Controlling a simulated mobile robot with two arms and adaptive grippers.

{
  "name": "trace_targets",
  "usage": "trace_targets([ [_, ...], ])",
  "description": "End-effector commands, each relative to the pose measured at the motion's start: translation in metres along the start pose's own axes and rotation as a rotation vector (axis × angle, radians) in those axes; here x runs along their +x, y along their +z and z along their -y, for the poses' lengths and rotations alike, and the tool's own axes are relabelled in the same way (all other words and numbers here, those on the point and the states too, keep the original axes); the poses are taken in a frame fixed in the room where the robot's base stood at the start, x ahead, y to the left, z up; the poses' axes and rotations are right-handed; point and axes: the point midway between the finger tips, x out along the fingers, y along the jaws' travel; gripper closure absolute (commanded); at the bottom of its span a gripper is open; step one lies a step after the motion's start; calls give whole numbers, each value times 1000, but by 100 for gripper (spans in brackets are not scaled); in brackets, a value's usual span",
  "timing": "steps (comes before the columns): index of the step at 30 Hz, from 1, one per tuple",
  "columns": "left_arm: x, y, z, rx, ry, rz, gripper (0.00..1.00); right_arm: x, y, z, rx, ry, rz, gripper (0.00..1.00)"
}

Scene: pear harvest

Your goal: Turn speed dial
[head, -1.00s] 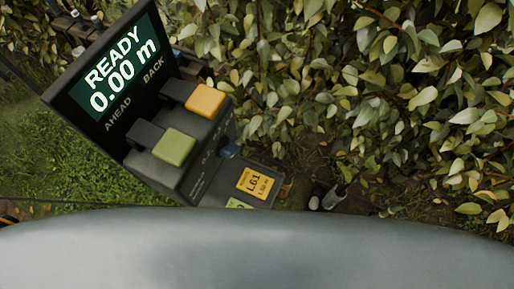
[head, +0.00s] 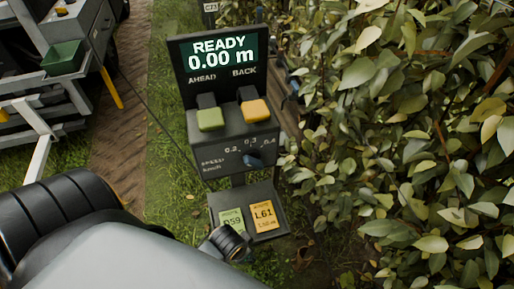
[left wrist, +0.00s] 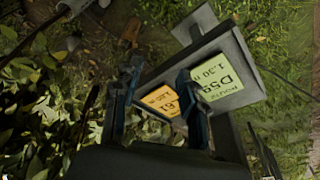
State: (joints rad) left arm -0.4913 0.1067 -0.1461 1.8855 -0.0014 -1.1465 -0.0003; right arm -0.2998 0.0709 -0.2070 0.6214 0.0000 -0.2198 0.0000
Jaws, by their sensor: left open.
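The speed dial (head: 253,160) is a dark blue knob on the lower front of a dark control box (head: 237,125), below the marks 0.2, 0.3 and 0.4. It points toward the right, near 0.4. The dial cannot be made out in that view. In the head view my left gripper's fingers do not show clearly; a large grey arm link of mine covers the bottom left. My right gripper is not in view.
A screen (head: 219,57) above reads READY 0.00 m. A green AHEAD button (head: 210,120) and a yellow BACK button (head: 256,111) sit above the dial. Green D59 (head: 231,221) and orange L61 (head: 264,215) cards lie below. Leafy foliage (head: 410,130) crowds the right.

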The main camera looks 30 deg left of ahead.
Motion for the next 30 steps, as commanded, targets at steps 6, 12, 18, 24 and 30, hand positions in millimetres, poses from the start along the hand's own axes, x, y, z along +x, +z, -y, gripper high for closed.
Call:
trace_targets([
  [6,-64,-20,5,14,-26,-24,58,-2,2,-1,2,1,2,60],
  [12,-108,-24,20,78,-145,2,58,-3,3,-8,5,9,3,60],
  [18,-111,-21,39,175,-313,67,58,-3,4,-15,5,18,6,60],
  [24,-105,-21,55,318,-511,150,58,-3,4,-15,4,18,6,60],
  [30,-103,-41,63,599,-819,261,58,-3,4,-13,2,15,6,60],
])
